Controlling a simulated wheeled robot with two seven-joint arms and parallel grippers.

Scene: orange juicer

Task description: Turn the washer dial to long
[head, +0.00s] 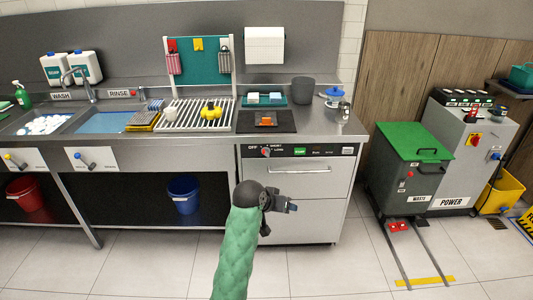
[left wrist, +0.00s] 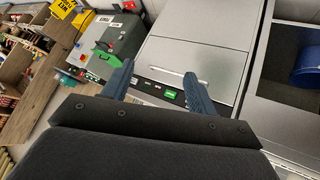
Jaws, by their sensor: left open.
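The washer (head: 295,182) is a steel front-loading unit under the counter, with a dark control strip on top. Its dial (head: 265,153) is a small red and pale knob at the left of the strip, beside the OFF, short and LONG labels; its exact pointing is too small to tell. My left gripper (head: 288,206) is open and empty in front of the washer, below and right of the dial, apart from it. In the left wrist view its two fingers (left wrist: 159,72) are spread before the washer (left wrist: 200,45); the dial is not visible there. My right gripper is not in view.
A green start button (head: 300,152) sits right of the dial. A dark mat (head: 280,127) with an orange item lies on the counter above. A green-lidded waste bin (head: 410,170) and grey power cabinet (head: 465,140) stand to the right. The floor before the washer is clear.

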